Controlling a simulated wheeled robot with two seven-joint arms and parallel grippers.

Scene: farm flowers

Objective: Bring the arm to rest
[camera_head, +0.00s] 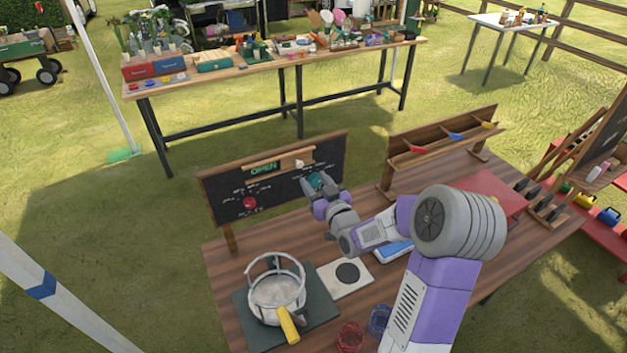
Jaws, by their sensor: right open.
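My right arm reaches in from the lower right over the wooden table (222,272). My right gripper (318,184) is open, in front of the chalkboard (226,196). A small teal round piece (316,181) shows at its fingertips; I cannot tell whether the fingers touch it. The chalkboard has a green "OPEN" sign (264,168) and a red round piece (250,203) on its left half. My left gripper is not in view.
A pot-like metal frame with a yellow handle (288,325) stands on a dark mat (245,328) at front left. A white plate with a black disc (347,273), red wire coil (350,337) and blue coil (379,320) lie nearby. A wooden rack (440,150) stands behind right.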

